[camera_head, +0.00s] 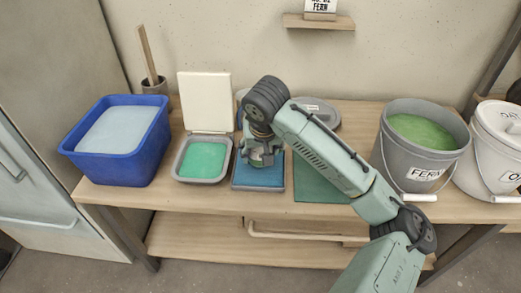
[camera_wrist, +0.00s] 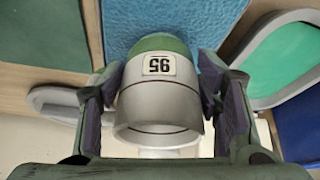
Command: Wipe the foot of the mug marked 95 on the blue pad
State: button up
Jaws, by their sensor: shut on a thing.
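My gripper (camera_wrist: 160,80) is shut on the mug marked 95 (camera_wrist: 150,105), with one finger on each side of its wall. The mug is pale grey with a dark line near its open rim, which faces back toward the wrist camera. Its far end is green and lies against the view of the blue pad (camera_wrist: 170,20). I cannot tell whether they touch. In the head view my gripper (camera_head: 262,158) is over the blue pad (camera_head: 258,184), and the mug is mostly hidden by it.
Left of the pad are a grey tray of green glaze (camera_head: 203,160) and a blue tub (camera_head: 115,160). A green mat (camera_head: 318,185) lies to the right, then a FERN bucket (camera_head: 398,160) and a lidded white bucket (camera_head: 495,150).

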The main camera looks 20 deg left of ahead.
jog(key=shift+f+b, duration=0.4)
jog(key=shift+f, duration=0.2)
dwell(0.5)
